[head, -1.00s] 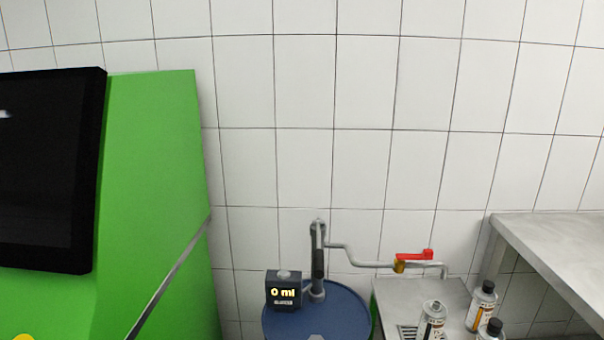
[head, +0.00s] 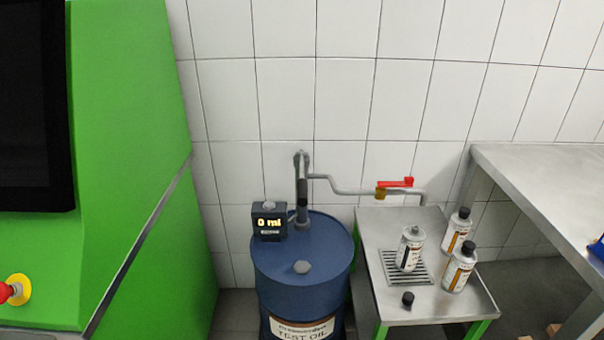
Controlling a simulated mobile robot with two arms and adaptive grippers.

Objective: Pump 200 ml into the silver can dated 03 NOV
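A blue drum (head: 303,265) labelled TEST OIL stands on the floor. A hand pump (head: 302,190) rises from its lid, and its pipe runs right to a spout with a red valve handle (head: 395,182). A small display (head: 269,222) on the drum reads 0 ml. A silver can (head: 411,249) stands upright on the drain grate, its top apparently uncapped. Two more cans, one at the back (head: 457,229) and one in front (head: 459,268), stand to its right with black caps. Their dates are too small to read. Neither gripper is in view.
A loose black cap (head: 408,299) lies on the small steel table (head: 465,300) in front of the grate (head: 392,277). A larger steel bench (head: 540,180) stands at right. A green cabinet (head: 130,150) with a red emergency button (head: 8,292) fills the left.

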